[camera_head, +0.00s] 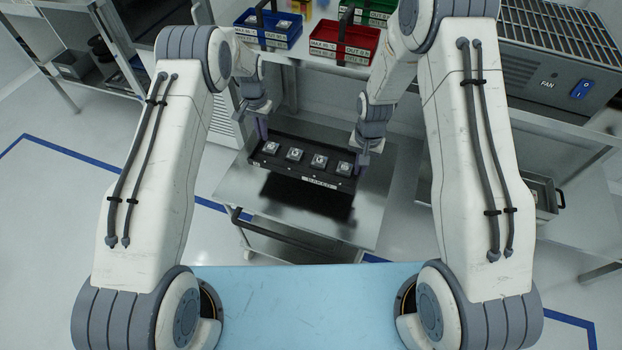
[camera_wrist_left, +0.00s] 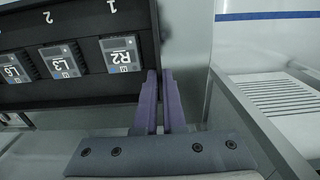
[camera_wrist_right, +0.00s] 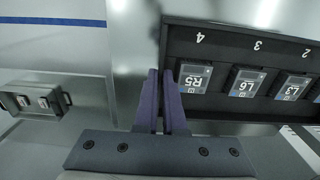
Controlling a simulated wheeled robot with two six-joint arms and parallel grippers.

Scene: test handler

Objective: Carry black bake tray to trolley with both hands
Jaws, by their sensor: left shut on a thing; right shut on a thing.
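The black bake tray (camera_head: 285,172) is held level between my two arms, with several labelled modules in its numbered slots. My left gripper (camera_head: 262,130) is shut on the tray's left end; its purple fingers (camera_wrist_left: 161,100) pinch the end wall in the left wrist view. My right gripper (camera_head: 363,160) is shut on the right end; its fingers (camera_wrist_right: 162,100) pinch that wall in the right wrist view. The steel trolley (camera_head: 235,190) is under the tray. A dark shadow on the trolley top suggests the tray is above it, apart from the surface.
Behind the trolley, a bench carries a blue bin (camera_head: 268,33), a red bin (camera_head: 345,45) and a green bin (camera_head: 370,12). A grey machine with a FAN switch (camera_head: 560,85) stands at the right. A light blue surface (camera_head: 300,300) is in front. The trolley top beside the tray is bare.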

